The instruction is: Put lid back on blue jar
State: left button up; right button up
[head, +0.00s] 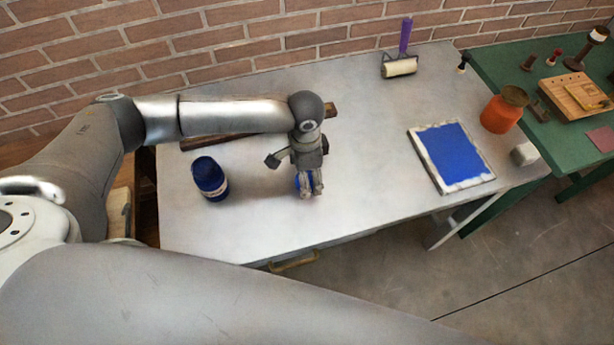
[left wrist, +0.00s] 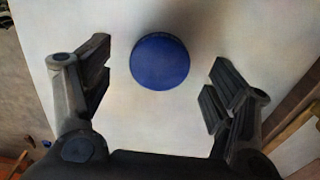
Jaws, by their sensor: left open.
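The blue jar (head: 210,182) stands upright on the left part of the grey table, with a pale label band low on its side. Its dark top is too small to read clearly. My left gripper (head: 309,184) points down at the table to the right of the jar. A round blue lid (left wrist: 160,62) lies flat below it in the left wrist view, between the open fingers (left wrist: 158,82) and a little beyond them, touching neither. In the head view the gripper hides most of the lid. My right gripper is not in view.
A dark wooden bar (head: 232,137) lies behind my left arm. A blue screen frame (head: 452,156), a roller with a purple handle (head: 400,67) and an orange jar (head: 503,112) are farther right. The table (head: 365,150) is clear between gripper and frame.

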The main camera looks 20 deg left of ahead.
pick_arm(q)
jog(key=shift+f, duration=1.05)
jog(key=c, duration=0.7)
